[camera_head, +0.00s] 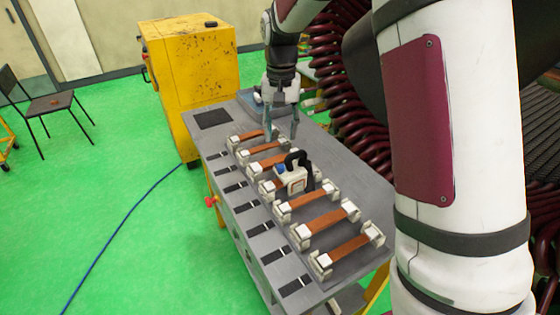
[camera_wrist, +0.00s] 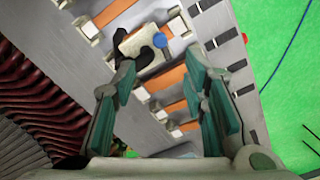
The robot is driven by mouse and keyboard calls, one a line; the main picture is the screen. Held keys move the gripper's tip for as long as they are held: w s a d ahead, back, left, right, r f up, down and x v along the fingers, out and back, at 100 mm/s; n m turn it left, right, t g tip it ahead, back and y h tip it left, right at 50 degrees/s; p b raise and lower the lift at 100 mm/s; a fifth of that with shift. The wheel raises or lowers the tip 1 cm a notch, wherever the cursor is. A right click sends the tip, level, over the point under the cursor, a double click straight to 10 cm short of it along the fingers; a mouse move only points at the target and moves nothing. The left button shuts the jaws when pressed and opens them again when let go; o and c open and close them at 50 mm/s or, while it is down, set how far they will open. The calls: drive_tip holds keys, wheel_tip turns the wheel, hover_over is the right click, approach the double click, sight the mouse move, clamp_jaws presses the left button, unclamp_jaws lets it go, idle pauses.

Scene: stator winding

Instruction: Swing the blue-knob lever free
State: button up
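The blue knob (camera_wrist: 159,40) shows in the wrist view on the right side of a white clamp block (camera_wrist: 136,42) with a black handle. In the head view the clamp block (camera_head: 295,181) sits among the copper bars, with the black handle (camera_head: 299,159) on top and a small blue patch at its left. The lever itself is too small to make out clearly. My gripper (camera_head: 281,130) is open and empty, pointing down over the table's far half, behind the clamp. In the wrist view my gripper (camera_wrist: 160,66) has its teal-padded fingers spread, with the knob beyond them.
Several copper bars (camera_head: 325,221) in white end holders run along the grey table (camera_head: 347,185). Black slots line its left side. A small red knob (camera_head: 211,201) is on the left edge. A yellow cabinet (camera_head: 190,80) stands behind, and dark red coils (camera_head: 350,90) are at the right.

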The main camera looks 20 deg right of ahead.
sight(281, 166)
wheel_tip(281, 166, down, 11)
drive_tip(key=shift+f+p, duration=0.1)
drive_tip(key=shift+p, duration=0.7)
clamp_jaws()
